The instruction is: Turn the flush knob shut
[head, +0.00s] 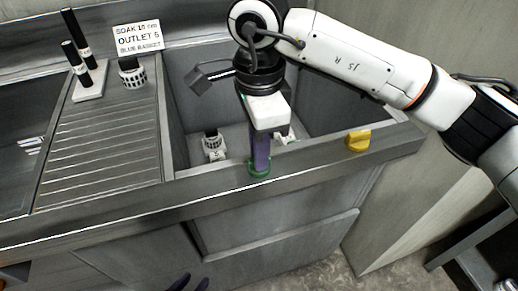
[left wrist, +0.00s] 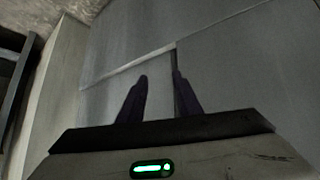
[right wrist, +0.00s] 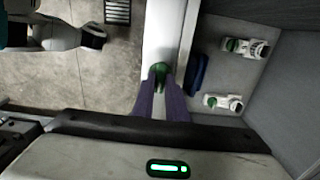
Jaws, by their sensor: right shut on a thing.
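A green knob (head: 259,170) sits on the front rim of the sink (head: 300,163). My right gripper (head: 260,163) points down at it from above, its purple fingers shut on it. In the right wrist view the green knob (right wrist: 158,72) shows between the fingertips (right wrist: 160,85). Which way the knob is turned cannot be told. A yellow knob (head: 358,140) sits further right on the same rim, apart from my grippers. My left gripper (head: 188,284) is low in front of the cabinet; its fingers (left wrist: 160,75) are apart with nothing between them.
White fittings (head: 213,147) stand inside the sink; a blue item (right wrist: 199,72) lies beside them in the right wrist view. A sign (head: 137,38) reads "SOAK 10 cm OUTLET 5 BLUE BASKET". Black tubes (head: 76,52) and a slotted cup (head: 131,72) stand on the ridged drainboard (head: 100,135).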

